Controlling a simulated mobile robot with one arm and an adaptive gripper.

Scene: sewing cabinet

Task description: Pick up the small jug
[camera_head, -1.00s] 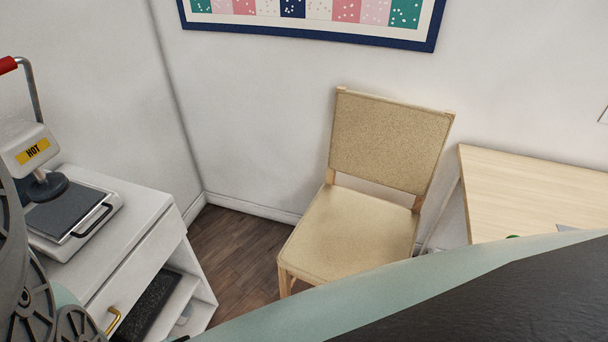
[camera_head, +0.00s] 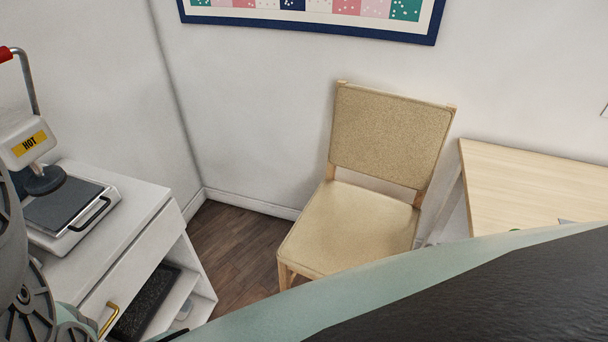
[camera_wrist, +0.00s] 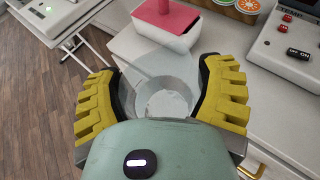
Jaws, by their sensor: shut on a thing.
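The small jug (camera_wrist: 168,84) looks like clear, see-through glass. In the wrist view it sits between the two yellow ribbed fingers of my gripper (camera_wrist: 162,76), which is shut on it. Its wide rim faces the camera and a pale round base shows through it. Its lower side is partly hidden by my gripper's green body. I cannot tell how high it is above the white surface. Neither the jug nor my gripper shows in the head view.
In the wrist view a white container (camera_wrist: 185,45) with a pink-red top stands just beyond the jug. A control box (camera_wrist: 283,45) is at right. The head view shows a heat press (camera_head: 70,205), a chair (camera_head: 358,225) and a wooden table (camera_head: 535,185).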

